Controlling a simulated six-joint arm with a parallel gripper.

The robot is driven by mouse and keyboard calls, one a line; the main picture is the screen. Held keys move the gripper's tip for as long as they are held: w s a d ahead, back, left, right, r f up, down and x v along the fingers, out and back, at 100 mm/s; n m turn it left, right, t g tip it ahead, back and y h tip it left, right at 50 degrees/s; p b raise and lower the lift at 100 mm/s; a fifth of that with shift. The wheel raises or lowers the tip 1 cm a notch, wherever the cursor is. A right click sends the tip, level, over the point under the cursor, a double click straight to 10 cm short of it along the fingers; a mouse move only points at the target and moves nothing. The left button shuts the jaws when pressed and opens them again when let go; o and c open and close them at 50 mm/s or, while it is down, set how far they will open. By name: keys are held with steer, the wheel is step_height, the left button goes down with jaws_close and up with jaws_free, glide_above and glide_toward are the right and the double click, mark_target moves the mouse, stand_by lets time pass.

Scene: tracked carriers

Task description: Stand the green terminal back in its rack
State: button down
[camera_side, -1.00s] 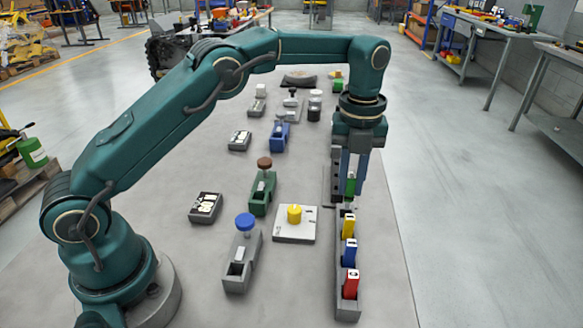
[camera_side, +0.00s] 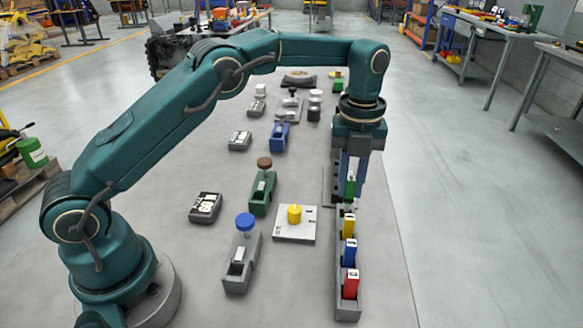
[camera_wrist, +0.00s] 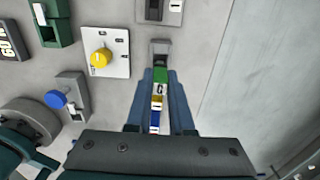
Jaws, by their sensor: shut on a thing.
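The green terminal (camera_wrist: 161,75) is between the two fingers of my gripper (camera_wrist: 160,84), which is shut on it. In the side view, the green terminal (camera_side: 350,186) is upright in my gripper (camera_side: 351,200), above the far end of the grey rack (camera_side: 347,313). The yellow terminal (camera_side: 348,225), blue terminal (camera_side: 349,252) and red terminal (camera_side: 350,284) stand in a row in the rack, nearer the camera. I cannot tell whether the green terminal's lower end touches the rack; the fingers and the yellow terminal partly hide it.
Left of the rack is a white plate with a yellow knob (camera_side: 294,214). Farther left stand a grey carrier with a blue knob (camera_side: 245,221) and a green carrier with a brown knob (camera_side: 264,163). The bench strip right of the rack is clear.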

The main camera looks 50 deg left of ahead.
mark_target(348, 202)
steer(key=shift+f, duration=1.8)
stand_by(1.1)
steer(key=shift+c, duration=1.2)
jaws_free()
steer(key=shift+r, duration=3.55)
